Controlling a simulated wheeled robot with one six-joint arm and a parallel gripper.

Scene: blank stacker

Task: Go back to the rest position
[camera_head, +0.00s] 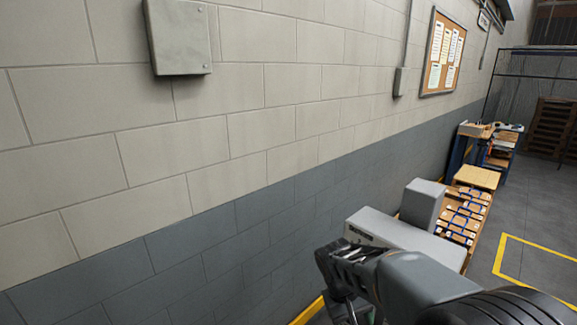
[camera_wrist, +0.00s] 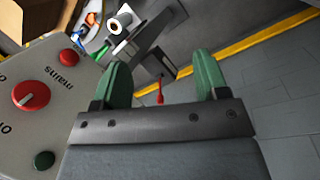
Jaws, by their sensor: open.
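My gripper shows in the wrist view (camera_wrist: 163,85) with two green fingers set wide apart. It is open, and nothing sits between the fingers. In the head view my arm reaches in from the lower right. The fingertips cannot be made out there. A grey control panel (camera_wrist: 38,105) lies left of the gripper in the wrist view. It carries red knobs, a green button and the word "mains".
A block wall (camera_head: 240,130) runs along the left with a grey box (camera_head: 180,38) on it. A grey machine (camera_head: 405,236) stands just beyond my arm. Floor with yellow lines (camera_head: 535,255) is open at right.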

